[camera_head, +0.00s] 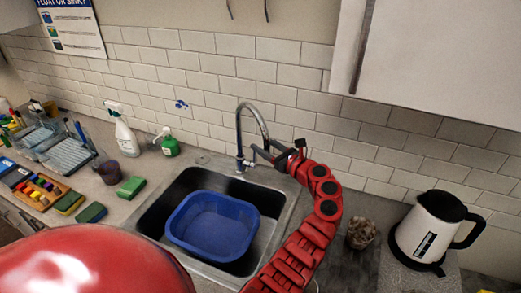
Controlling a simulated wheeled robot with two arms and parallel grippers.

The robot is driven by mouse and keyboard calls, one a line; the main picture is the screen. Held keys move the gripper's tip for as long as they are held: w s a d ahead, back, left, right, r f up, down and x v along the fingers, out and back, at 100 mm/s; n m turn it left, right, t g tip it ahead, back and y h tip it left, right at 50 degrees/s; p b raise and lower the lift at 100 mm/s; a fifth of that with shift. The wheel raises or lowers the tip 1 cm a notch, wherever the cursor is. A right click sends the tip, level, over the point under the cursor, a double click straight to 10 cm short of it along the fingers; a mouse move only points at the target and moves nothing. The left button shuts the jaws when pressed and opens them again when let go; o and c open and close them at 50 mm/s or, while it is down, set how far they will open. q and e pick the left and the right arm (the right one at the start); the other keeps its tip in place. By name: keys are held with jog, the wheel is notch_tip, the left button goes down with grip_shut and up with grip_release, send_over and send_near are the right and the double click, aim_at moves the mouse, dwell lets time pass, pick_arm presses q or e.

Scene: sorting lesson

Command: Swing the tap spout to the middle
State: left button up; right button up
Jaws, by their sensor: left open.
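The chrome tap (239,140) stands behind the sink. Its curved spout (257,112) arches to the right, with its end over the back right part of the sink. My left gripper (266,154) is open at the lower end of the spout, its dark fingers pointing left towards the tap. The fingers overlap the spout end in the picture, and I cannot tell whether they touch it. My right gripper is not in view.
A blue basin (213,226) sits in the metal sink (162,199). Spray bottles (122,135), sponges (131,187) and a paint tray stand at left. A white kettle (425,228) and a small brown pot (361,233) stand at right. The tiled wall is close behind the tap.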

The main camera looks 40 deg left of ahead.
pick_arm(q)
jog(key=shift+w+a, duration=0.15)
jog(key=shift+a, duration=0.8)
grip_shut()
dwell(0.7)
